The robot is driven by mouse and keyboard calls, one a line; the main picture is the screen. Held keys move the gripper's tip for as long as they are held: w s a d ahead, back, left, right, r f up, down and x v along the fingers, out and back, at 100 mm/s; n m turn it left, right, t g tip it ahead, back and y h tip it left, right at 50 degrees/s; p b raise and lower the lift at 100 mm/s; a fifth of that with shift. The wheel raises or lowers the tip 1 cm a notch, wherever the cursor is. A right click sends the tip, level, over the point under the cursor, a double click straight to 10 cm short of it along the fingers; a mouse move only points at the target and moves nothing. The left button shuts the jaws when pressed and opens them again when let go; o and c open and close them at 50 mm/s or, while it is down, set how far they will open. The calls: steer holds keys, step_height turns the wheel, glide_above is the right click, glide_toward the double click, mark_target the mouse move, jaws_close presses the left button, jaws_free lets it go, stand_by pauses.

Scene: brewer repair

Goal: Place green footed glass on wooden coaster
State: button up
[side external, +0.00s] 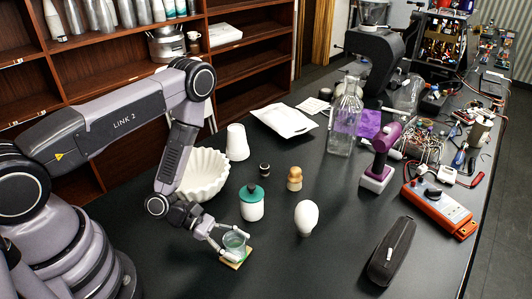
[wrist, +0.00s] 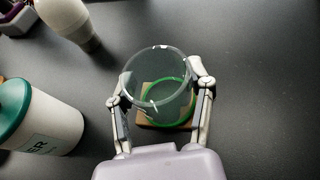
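The green footed glass (side external: 235,241) is clear with a green ring at its foot. It is upright over the wooden coaster (side external: 236,264), and its foot appears at or just above the coaster's surface; I cannot tell if they touch. In the wrist view the glass (wrist: 158,92) stands between my fingers and the square coaster (wrist: 148,123) shows beneath its foot. My gripper (side external: 228,243) has one finger on each side of the glass and appears shut on it; the gripper also shows in the wrist view (wrist: 160,88).
A white bottle with a green lid (side external: 252,203) stands close behind the glass. A white rounded object (side external: 306,217) is to the right, a white fluted bowl (side external: 205,174) behind, and a black case (side external: 391,251) farther right. The table in front is clear.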

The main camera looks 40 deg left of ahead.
steer(key=o, duration=0.3)
steer(key=shift+o, duration=0.2)
steer(key=shift+r, duration=0.15)
steer(key=v, duration=1.2)
steer(key=shift+w+d+r, duration=0.1)
steer(key=shift+w+r, duration=0.05)
steer(key=shift+r, duration=0.05)
step_height(320, 180, up, 19)
steer(key=s+d+m+g+y, duration=0.1)
steer(key=s+m+g+y, duration=0.15)
steer(key=m+g, duration=0.8)
steer(key=s+a+r+m+t+y, duration=0.2)
steer(key=s+r+m+t+y, duration=0.1)
steer(key=r+m+t+y, duration=0.2)
steer(key=s+a+r+m+t+y, duration=0.3)
steer(key=r+m+t+y, duration=0.2)
steer(key=r, duration=0.5)
steer(key=shift+s+a+m+t, duration=0.15)
steer(key=shift+s+m+t, duration=0.25)
steer(key=shift+m, duration=0.65)
